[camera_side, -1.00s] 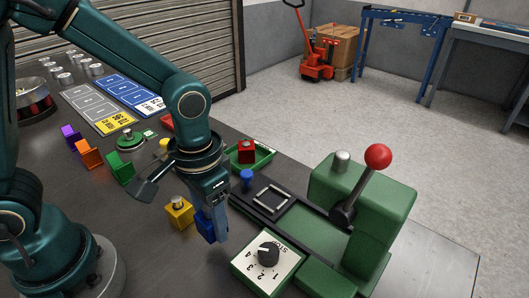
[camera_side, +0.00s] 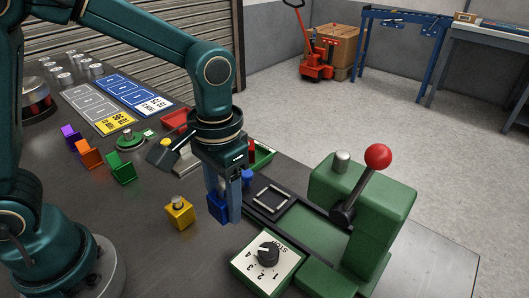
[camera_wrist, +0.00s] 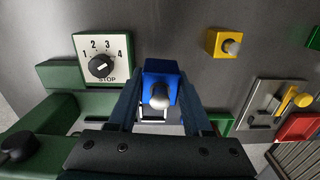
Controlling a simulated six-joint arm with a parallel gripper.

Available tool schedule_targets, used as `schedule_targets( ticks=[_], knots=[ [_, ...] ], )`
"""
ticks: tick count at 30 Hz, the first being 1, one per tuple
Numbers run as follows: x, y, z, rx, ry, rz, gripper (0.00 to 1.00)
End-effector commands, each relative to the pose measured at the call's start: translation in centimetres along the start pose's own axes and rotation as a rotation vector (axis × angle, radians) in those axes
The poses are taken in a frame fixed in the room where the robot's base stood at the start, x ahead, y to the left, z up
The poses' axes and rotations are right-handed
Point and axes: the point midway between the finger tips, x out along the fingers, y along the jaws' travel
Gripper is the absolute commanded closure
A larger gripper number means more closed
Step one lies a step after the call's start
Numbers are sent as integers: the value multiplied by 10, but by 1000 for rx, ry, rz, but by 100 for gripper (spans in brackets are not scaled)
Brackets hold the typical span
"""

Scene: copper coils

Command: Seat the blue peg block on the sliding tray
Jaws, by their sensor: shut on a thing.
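My gripper (camera_side: 227,208) is shut on the blue peg block (camera_side: 216,207), holding it just left of the sliding tray. In the wrist view the blue block (camera_wrist: 161,73) sits between my two fingers, its metal peg facing the camera. The sliding tray (camera_side: 284,206) is dark with a pale square frame, and lies in front of the green press (camera_side: 375,215). In the wrist view part of the pale frame shows just below the block. Whether the block is clear of the table is hard to tell in the side view.
A yellow peg block (camera_side: 180,213) stands on the table to the left. A dial box (camera_side: 262,272) stands in front of the tray. The press has a lever with a red ball (camera_side: 378,157). A blue knob (camera_side: 248,178) stands at the tray's back left, close to my gripper.

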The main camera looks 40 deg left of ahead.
Motion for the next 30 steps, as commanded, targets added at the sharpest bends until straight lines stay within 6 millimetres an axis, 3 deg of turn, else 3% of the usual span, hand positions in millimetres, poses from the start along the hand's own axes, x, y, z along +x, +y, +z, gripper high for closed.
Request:
schedule_targets(
  ticks=[6, 15, 22, 30],
  knots=[
    [-22, 5, -41, -19, 7, 2, 99],
    [-41, 6, -85, -47, 21, 6, 99],
    [-40, 5, -107, -63, 38, 10, 99],
    [-25, 3, -108, -68, 23, 7, 99]
  ],
)
